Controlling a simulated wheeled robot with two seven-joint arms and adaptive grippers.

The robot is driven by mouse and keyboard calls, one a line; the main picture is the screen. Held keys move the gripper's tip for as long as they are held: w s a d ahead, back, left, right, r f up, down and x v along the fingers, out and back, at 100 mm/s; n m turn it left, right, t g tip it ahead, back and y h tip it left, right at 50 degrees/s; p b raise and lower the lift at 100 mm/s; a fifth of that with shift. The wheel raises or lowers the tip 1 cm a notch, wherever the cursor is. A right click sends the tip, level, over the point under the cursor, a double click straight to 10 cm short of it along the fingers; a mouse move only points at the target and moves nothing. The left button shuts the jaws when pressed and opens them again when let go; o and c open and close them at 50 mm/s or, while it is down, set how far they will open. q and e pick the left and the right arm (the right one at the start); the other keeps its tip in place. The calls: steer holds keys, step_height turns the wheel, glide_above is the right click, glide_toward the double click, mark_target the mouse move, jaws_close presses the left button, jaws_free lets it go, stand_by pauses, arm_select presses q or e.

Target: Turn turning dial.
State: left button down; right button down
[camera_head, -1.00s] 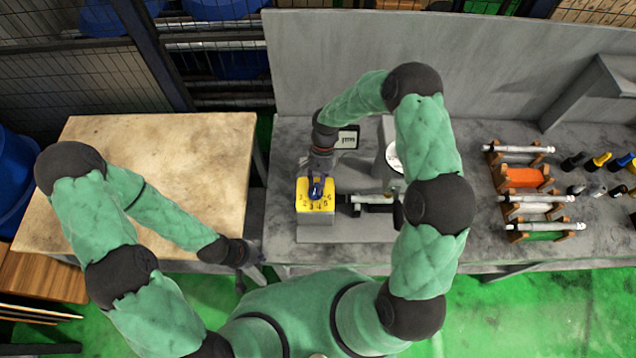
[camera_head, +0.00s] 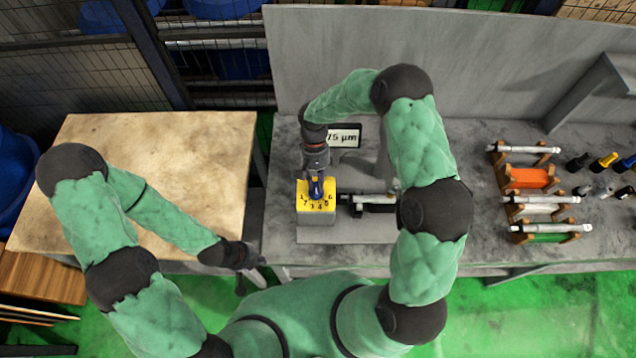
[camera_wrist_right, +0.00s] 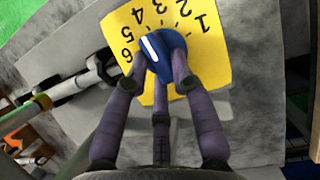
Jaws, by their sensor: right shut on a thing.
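The turning dial is a blue knob (camera_head: 316,187) with a white pointer line, on a yellow numbered plate (camera_head: 318,206) atop a grey box. The knob also shows in the right wrist view (camera_wrist_right: 166,54), its pointer slanting up-left toward the 4 and 5 side of the plate. My right gripper (camera_head: 316,177) comes down from behind the plate. Its three dark fingers (camera_wrist_right: 160,80) are shut around the knob, hiding part of it. My left gripper (camera_head: 250,272) is empty beside the wooden table's right corner, its fingers apart and away from the dial.
A display (camera_head: 344,137) behind the dial reads "75 µm", its left part hidden by my right wrist. A shaft-like metal part (camera_head: 370,199) sits right of the dial. Racks with metal shafts (camera_head: 540,200) stand further right. The wooden table (camera_head: 170,160) is bare.

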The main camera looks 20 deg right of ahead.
steer(key=shift+s+a+f+n, duration=0.15)
steer(key=shift+n, duration=0.45)
steer(key=shift+h, duration=0.3)
steer(key=c, duration=1)
jaws_free()
steer(key=shift+s, duration=0.1)
steer(key=shift+c, duration=0.2)
steer(key=shift+w, duration=0.2)
steer(key=shift+w+r, duration=0.1)
steer(key=shift+r, duration=0.25)
steer(key=v, duration=1.1)
steer(key=shift+r, duration=0.15)
steer(key=shift+w, duration=0.1)
